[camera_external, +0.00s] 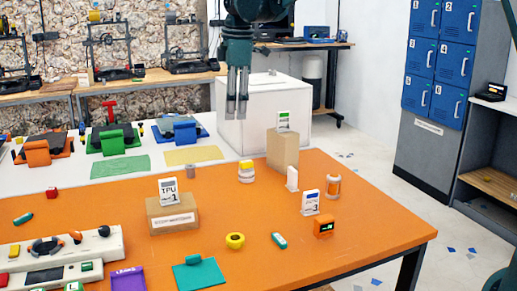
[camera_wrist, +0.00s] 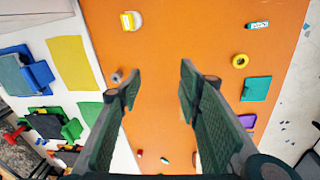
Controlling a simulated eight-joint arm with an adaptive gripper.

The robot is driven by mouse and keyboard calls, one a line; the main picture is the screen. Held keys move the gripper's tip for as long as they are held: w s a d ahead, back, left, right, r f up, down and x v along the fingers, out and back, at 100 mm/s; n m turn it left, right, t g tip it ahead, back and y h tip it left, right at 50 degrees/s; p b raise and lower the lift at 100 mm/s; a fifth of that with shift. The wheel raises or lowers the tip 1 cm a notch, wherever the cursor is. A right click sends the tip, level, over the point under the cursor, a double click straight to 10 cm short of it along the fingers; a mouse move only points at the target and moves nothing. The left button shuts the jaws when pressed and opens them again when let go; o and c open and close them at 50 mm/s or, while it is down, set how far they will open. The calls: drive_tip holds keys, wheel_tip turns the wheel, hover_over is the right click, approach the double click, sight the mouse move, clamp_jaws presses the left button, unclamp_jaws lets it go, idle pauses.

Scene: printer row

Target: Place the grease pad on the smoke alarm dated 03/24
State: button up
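My gripper (camera_external: 237,112) hangs high over the back of the orange table, pointing down. In the wrist view its two fingers (camera_wrist: 157,83) stand wide apart with nothing between them. I cannot pick out with certainty a grease pad or a smoke alarm, and no date 03/24 is readable. A white round item with a yellow top (camera_external: 246,172) stands on the table below my gripper; it also shows at the top of the wrist view (camera_wrist: 130,21). A small grey cylinder (camera_external: 190,171) stands to its left, and appears beside the left finger in the wrist view (camera_wrist: 117,77).
The table's right part is clear.

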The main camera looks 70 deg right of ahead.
drive_tip(key=s+a+r+m+t, duration=0.1)
drive_tip(key=s+a+r, duration=0.35)
drive_tip(key=a, duration=0.35)
drive_tip(key=s+a+r+m+t, duration=0.1)
drive_tip(key=s+a+r, duration=0.4)
drive_tip(key=a, duration=0.4)
drive_tip(key=s+a+r+m+t, duration=0.1)
drive_tip(key=s+a+r+m, duration=0.15)
drive_tip(key=s+a, duration=0.45)
drive_tip(key=s+a+f+m+t, duration=0.1)
drive_tip(key=s+a+f, duration=0.1)
drive_tip(key=s+a, duration=0.6)
drive_tip(key=s+a+f+m+t, duration=0.2)
drive_tip(key=s+a+f, duration=0.1)
drive_tip(key=s+a, duration=0.6)
drive_tip(key=shift+s+a+y, duration=0.15)
drive_tip(key=shift+s+y, duration=0.15)
drive_tip(key=shift+s, duration=1.3)
drive_tip(key=shift+f, duration=0.1)
